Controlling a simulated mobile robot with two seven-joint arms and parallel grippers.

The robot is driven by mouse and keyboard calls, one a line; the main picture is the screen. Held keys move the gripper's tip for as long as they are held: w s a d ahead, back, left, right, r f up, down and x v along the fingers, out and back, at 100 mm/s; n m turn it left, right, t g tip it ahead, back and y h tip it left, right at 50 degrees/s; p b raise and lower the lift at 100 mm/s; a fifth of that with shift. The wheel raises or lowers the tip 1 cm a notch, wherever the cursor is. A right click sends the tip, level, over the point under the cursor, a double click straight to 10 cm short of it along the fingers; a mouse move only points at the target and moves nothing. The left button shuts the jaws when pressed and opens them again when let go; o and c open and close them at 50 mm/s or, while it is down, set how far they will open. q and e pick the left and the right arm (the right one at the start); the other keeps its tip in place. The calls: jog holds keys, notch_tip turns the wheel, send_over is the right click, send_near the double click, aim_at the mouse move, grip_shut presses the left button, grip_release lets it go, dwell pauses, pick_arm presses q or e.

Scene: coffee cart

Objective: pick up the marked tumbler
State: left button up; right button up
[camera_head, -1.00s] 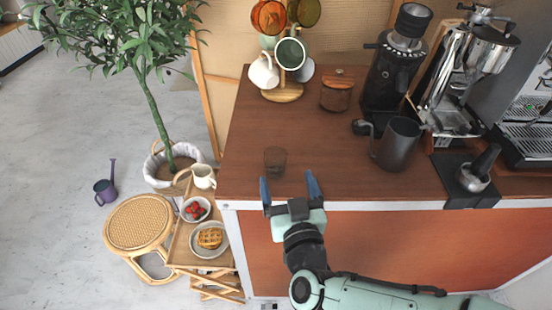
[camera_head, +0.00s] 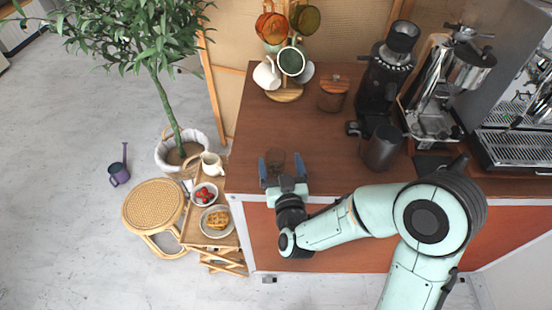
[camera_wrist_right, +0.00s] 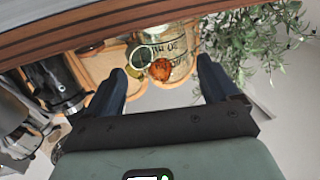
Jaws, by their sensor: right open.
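The tumbler (camera_head: 275,158) is a small, dark, see-through glass near the counter's front edge. In the right wrist view it looks like a clear glass (camera_wrist_right: 181,44) with dark lettering, just beyond my fingertips. My right gripper (camera_head: 281,160) is open, and its two blue fingers lie on either side of the tumbler in the head view. The fingers also show spread apart in the right wrist view (camera_wrist_right: 162,70). I cannot tell whether either finger touches the glass. My left gripper is in neither view.
The brown counter (camera_head: 320,140) is bare right of the tumbler. A mug tree (camera_head: 285,94) and a wooden-lidded jar (camera_head: 333,95) stand behind. A dark pitcher (camera_head: 381,148), grinder (camera_head: 388,75) and espresso machine are to the right. A small side table with food stands left.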

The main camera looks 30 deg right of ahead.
aim_at(274, 149)
jog(key=x, duration=0.3)
jog(key=p+x, duration=0.1)
jog(key=x, duration=0.1)
jog(key=shift+w+a, duration=0.25)
jog(key=shift+a, duration=0.05)
jog(key=c, duration=1.1)
